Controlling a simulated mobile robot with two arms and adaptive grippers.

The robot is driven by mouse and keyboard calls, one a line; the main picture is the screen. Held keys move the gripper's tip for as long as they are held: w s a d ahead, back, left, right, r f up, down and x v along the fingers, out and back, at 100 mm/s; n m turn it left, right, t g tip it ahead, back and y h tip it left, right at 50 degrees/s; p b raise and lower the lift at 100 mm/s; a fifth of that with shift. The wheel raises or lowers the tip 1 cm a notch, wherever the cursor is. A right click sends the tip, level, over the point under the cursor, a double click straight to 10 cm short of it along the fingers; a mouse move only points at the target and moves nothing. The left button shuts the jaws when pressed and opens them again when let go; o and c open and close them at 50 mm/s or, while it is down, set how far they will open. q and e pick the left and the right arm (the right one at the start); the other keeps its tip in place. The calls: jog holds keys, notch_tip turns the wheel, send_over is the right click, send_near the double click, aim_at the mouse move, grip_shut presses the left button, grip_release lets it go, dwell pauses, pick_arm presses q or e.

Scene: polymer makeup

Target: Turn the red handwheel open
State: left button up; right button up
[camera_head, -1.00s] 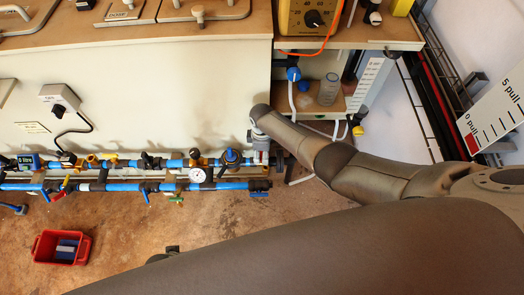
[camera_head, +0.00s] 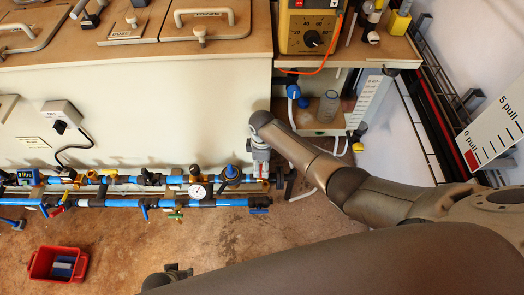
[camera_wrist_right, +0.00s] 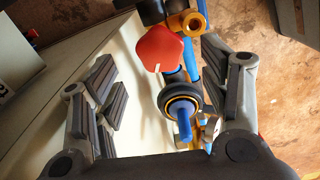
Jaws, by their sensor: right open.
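The red handwheel (camera_wrist_right: 160,48) shows in the right wrist view as a lobed red knob, above the middle of the picture. My right gripper (camera_wrist_right: 172,95) is open around the line of sight to it, with one finger pair on each side. No finger visibly touches the knob, and nothing is held. In the head view my right gripper (camera_head: 272,172) is at the right end of the blue pipes, and I cannot make out the handwheel clearly there. A dark part of mine peeks out at the bottom, and I cannot tell if it is my left gripper.
Blue pipes (camera_head: 110,203) with several valves and a gauge (camera_head: 197,191) run along the cream cabinet (camera_head: 170,110). In the wrist view a black ring with a blue stem (camera_wrist_right: 183,112) is near the handwheel. A red bin (camera_head: 42,262) stands on open floor.

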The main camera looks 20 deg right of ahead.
notch_tip(320, 180, up, 7)
jog(key=shift+r, duration=0.2)
dwell(0.6)
jog(key=s+f+m+t+y, duration=0.1)
jog(key=s+f+m, duration=0.5)
jog(key=s+f, duration=0.65)
pick_arm(q)
jog(key=s+a+g+p, duration=0.1)
jog(key=s+a+p, duration=0.2)
jog(key=s+p, duration=1.3)
jog(key=shift+s, duration=0.3)
pick_arm(e)
jog(key=s+d+f+m, duration=0.1)
jog(key=s+d, duration=0.2)
jog(key=s, duration=0.7)
jog(key=s+d+f+m, duration=0.1)
jog(key=s+d+m, duration=0.1)
jog(key=s, duration=0.9)
jog(key=s+d+f+m+h, duration=0.1)
jog(key=s+d+f+m, duration=0.1)
jog(key=s, duration=0.8)
jog(key=shift+s+d, duration=0.2)
jog(key=shift+d, duration=0.6)
pick_arm(q)
jog(key=shift+r, duration=0.1)
jog(key=shift+c, duration=0.4)
pick_arm(e)
jog(key=shift+c, duration=0.2)
